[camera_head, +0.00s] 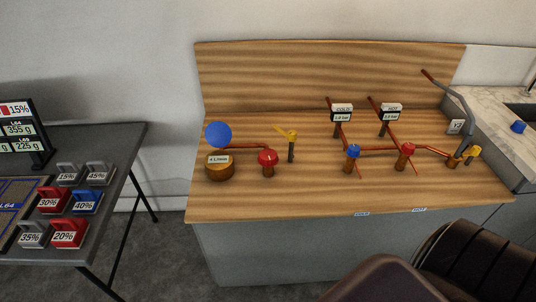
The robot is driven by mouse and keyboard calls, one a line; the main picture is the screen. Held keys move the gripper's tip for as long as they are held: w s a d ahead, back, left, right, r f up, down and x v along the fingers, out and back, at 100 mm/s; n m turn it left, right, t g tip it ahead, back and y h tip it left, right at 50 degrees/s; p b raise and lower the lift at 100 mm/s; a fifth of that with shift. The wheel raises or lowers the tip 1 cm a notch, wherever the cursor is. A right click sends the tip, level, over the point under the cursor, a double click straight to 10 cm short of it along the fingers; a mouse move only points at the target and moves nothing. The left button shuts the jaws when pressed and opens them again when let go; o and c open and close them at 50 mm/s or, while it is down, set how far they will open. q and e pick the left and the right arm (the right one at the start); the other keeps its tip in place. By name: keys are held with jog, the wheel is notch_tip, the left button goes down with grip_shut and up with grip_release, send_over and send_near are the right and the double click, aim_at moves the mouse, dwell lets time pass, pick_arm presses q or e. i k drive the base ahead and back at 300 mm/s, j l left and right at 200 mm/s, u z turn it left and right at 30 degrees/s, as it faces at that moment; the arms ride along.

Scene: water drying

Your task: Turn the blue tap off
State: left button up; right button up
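The blue tap (353,151) is a small blue knob on top of a copper post on the wooden counter, below the "COLD" gauge (342,112). A red tap (408,150) stands to its right, below the "HOT" gauge (391,112). Copper pipe joins the two and runs right to a grey spout pipe (460,105) with a yellow handle (473,152). I cannot tell from the knob whether the blue tap is on or off. Neither of my grippers is in view.
A blue ball (218,134), another red tap (268,157) and a yellow-topped post (291,140) stand at the counter's left. Dark brown rounded shapes (480,262) cover the bottom right. A dark table (120,140) with percent-labelled weights is left, across a floor gap.

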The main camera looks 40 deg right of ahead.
aim_at(518, 126)
jog(key=z, duration=3.25)
